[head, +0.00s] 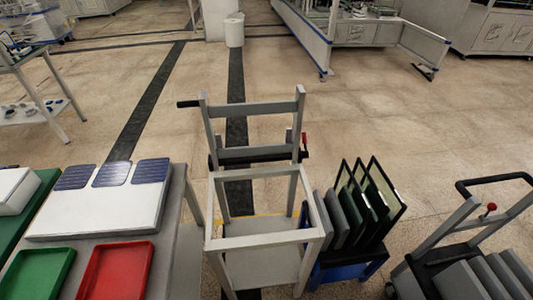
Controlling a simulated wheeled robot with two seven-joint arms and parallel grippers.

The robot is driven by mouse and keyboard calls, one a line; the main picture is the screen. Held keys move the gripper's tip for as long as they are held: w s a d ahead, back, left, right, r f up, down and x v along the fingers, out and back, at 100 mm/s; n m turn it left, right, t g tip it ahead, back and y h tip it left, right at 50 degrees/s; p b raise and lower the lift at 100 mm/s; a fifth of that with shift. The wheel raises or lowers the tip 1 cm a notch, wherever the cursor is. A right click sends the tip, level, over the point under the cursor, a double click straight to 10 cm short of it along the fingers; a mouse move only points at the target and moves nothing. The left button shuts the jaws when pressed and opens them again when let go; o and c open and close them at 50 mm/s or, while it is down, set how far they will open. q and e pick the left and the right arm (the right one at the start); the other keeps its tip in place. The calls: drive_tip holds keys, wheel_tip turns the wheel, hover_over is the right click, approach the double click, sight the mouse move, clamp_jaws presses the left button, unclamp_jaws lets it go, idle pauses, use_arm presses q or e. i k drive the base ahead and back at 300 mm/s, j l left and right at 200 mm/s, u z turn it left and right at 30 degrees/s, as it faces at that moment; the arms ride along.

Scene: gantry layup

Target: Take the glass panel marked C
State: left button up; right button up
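Several upright, tilted panels stand side by side in a low blue rack (340,272) right of centre. The taller ones are dark-framed glass panels (386,188) at the rack's right side, with shorter dark grey slabs (332,220) beside and in front of them. No letter mark can be read on any panel, so I cannot tell which one is C. Neither of my grippers shows in the head view.
A grey metal frame cart (265,243) stands just left of the rack. A table at left holds a white board with solar cells (112,174), a green tray (38,275) and a red tray (117,270). Another cart (470,252) with grey slabs stands at right. The floor beyond is open.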

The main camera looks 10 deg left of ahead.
sight(358, 212)
drive_tip(key=i+l+z, duration=0.25)
drive_tip(key=l, duration=0.25)
drive_tip(key=i+l+z, duration=0.3)
drive_tip(key=i+l, duration=0.15)
